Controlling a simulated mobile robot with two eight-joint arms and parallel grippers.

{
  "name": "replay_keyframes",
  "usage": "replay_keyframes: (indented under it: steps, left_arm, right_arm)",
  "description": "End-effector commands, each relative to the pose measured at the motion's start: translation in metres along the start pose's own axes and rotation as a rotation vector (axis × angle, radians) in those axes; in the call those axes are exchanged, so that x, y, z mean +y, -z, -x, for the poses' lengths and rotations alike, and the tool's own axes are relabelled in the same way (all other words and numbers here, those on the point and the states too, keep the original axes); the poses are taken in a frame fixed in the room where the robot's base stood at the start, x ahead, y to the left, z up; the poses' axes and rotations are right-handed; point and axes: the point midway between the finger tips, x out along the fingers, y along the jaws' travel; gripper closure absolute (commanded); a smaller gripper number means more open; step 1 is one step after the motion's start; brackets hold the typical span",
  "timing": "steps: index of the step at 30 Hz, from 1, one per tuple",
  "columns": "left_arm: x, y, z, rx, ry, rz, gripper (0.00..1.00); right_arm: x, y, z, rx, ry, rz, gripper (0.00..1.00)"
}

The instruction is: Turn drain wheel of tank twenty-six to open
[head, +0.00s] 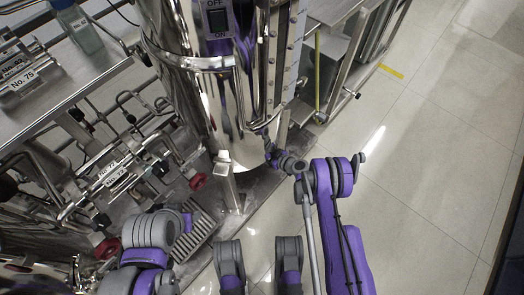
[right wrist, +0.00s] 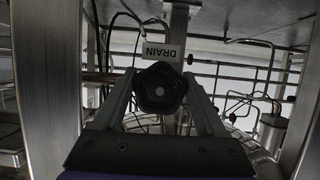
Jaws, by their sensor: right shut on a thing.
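The black drain wheel (right wrist: 160,88), a lobed knob with a lighter centre, is in the middle of the right wrist view. A white DRAIN label (right wrist: 163,51), upside down there, hangs just above it. My right gripper (right wrist: 159,77) is shut on the wheel, one finger on each side. In the head view my right arm reaches to the lower side of a shiny steel tank (head: 180,75); the fingers and wheel are hidden there. The tank carries an OFF/ON switch (head: 217,20). No number twenty-six is readable. My left gripper is not in view.
A steel bench (head: 95,75) with a bottle (head: 80,30) stands at the left. Pipework with red knobs (head: 197,182) and number labels lies below it. A floor grate (head: 195,235) is near the tank's leg. Tiled floor (head: 440,130) at the right is clear.

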Motion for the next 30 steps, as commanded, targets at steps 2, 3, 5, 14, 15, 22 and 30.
replay_keyframes:
  steps: [2,3,5,14,15,22,30]
  left_arm:
    - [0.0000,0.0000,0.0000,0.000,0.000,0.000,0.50]
    - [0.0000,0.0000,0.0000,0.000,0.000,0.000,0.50]
    - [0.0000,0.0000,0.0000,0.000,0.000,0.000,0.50]
    - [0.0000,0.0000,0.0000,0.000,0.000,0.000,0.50]
    - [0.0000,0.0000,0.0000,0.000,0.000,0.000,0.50]
    - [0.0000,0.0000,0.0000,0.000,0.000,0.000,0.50]
    - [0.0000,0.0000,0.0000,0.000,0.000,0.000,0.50]
  right_arm:
    - [-0.0001,0.0000,0.0002,0.000,-0.003,0.007,0.82]
    - [-0.0001,0.0000,0.0002,0.000,-0.005,0.013,0.82]
    - [-0.0001,0.0000,0.0002,0.000,-0.012,0.028,0.82]
    - [0.0005,0.0000,0.0003,0.000,-0.079,0.189,0.82]
    - [0.0003,-0.0001,0.0002,0.000,-0.090,0.217,0.82]
    - [0.0015,-0.0001,0.0004,0.000,-0.156,0.376,0.82]
    - [0.0023,0.0004,0.0005,-0.001,-0.212,0.511,0.82]
